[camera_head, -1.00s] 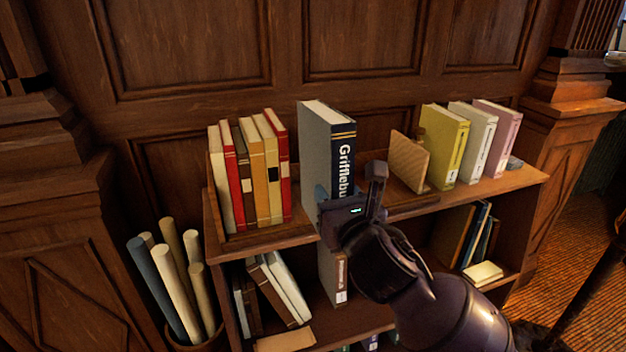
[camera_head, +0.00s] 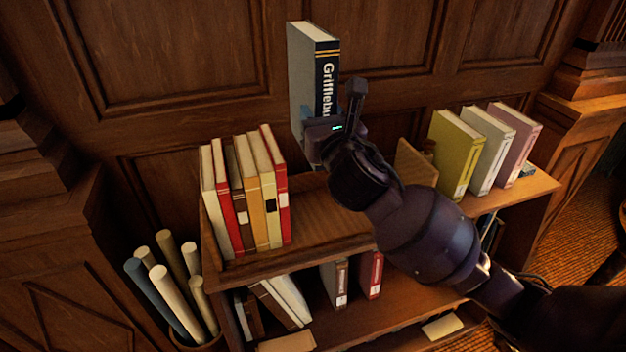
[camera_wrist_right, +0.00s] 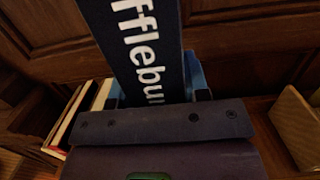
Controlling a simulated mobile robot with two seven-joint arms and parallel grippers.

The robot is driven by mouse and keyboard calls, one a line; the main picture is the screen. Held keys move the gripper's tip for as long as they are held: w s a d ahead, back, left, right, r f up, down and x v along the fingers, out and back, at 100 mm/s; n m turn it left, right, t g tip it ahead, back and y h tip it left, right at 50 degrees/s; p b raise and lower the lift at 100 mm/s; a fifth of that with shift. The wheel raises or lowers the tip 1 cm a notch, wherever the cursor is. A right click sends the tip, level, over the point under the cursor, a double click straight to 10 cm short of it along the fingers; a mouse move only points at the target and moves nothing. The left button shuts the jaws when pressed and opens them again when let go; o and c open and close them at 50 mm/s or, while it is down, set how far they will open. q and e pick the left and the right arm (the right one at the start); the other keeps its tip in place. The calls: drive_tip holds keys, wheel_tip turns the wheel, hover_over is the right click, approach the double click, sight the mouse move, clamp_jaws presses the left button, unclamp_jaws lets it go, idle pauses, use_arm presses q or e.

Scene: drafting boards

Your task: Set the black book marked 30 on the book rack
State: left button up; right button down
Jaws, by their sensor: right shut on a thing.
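My right gripper (camera_head: 332,118) is shut on a tall book (camera_head: 302,75) with grey covers and a dark navy spine. The spine carries yellow bands and white lettering that begins "Grifflebu"; no 30 can be read on it. The book is upright, raised above the bookcase top. In the right wrist view its dark spine (camera_wrist_right: 145,50) stands between the gripper's blue pads. The wooden book rack (camera_head: 322,208) on the bookcase top holds a row of red, cream, tan and brown books (camera_head: 245,190) at its left end. My left gripper is not in view.
Olive, pale and mauve books (camera_head: 487,150) stand right of a wooden end panel (camera_head: 415,165). The lower shelf (camera_head: 375,312) holds more books. Rolled papers (camera_head: 170,280) stand in a bin at left. The panelled wall (camera_head: 200,70) is close behind. The rack's middle is clear.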

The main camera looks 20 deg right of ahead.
wheel_tip(320, 180, down, 19)
drive_tip(key=b, duration=0.4)
drive_tip(key=shift+f, duration=0.2)
idle(0.3)
drive_tip(key=shift+f, duration=0.1)
drive_tip(key=c, duration=1)
unclamp_jaws()
drive_tip(key=shift+s+f, duration=0.1)
drive_tip(key=shift+f, duration=0.1)
drive_tip(key=o, duration=0.4)
drive_tip(key=s+f+b, duration=0.1)
drive_tip(key=s, duration=1.1)
drive_tip(key=shift+d+f, duration=0.2)
